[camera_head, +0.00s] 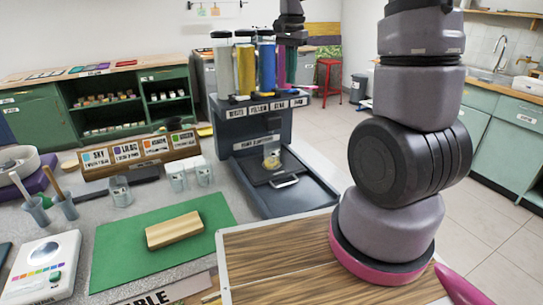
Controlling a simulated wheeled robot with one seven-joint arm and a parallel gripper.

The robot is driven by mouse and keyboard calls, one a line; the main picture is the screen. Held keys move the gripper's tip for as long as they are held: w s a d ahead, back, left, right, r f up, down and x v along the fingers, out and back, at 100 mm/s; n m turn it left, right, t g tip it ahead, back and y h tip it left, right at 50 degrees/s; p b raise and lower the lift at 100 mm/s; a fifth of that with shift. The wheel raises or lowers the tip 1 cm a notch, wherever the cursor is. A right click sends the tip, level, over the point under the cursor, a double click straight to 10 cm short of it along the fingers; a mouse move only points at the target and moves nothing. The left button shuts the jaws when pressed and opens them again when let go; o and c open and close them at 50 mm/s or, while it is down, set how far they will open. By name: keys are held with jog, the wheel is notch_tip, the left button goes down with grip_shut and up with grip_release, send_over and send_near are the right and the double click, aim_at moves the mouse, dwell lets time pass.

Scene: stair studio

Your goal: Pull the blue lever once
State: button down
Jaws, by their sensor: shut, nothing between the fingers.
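A dark dispenser (252,130) stands near the middle of the view. It carries upright cylinders: a white one (222,70), a yellow one (246,68), a blue one (266,65) and a pink one partly hidden behind. Small labels (268,107) run along its front. I cannot make out a separate blue lever. The dark end of my arm with my gripper (290,38) hangs at the top, just right of the blue cylinder. My gripper is shut and empty. Its fingertips are small and dark, and I cannot tell whether they touch anything.
A clear cup (271,158) with yellow contents stands on the dispenser's dark platform. A white flat object (285,181) lies on the tray. A green mat (120,245) with a wooden block (174,230), cups and a labelled wooden rack (135,160) fill the left counter.

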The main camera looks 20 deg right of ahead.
notch_tip(320, 180, up, 6)
dwell(0.9)
jog(key=s+r+n+t+y, duration=0.1)
jog(key=s+r+n+t, duration=0.1)
jog(key=s, duration=0.8)
jog(key=s+a+r+n+t+y, duration=0.1)
jog(key=s+r+n+t, duration=0.2)
jog(key=s, duration=0.7)
notch_tip(320, 180, up, 2)
jog(key=shift+s+a+n+t, duration=0.3)
jog(key=shift+t, duration=0.8)
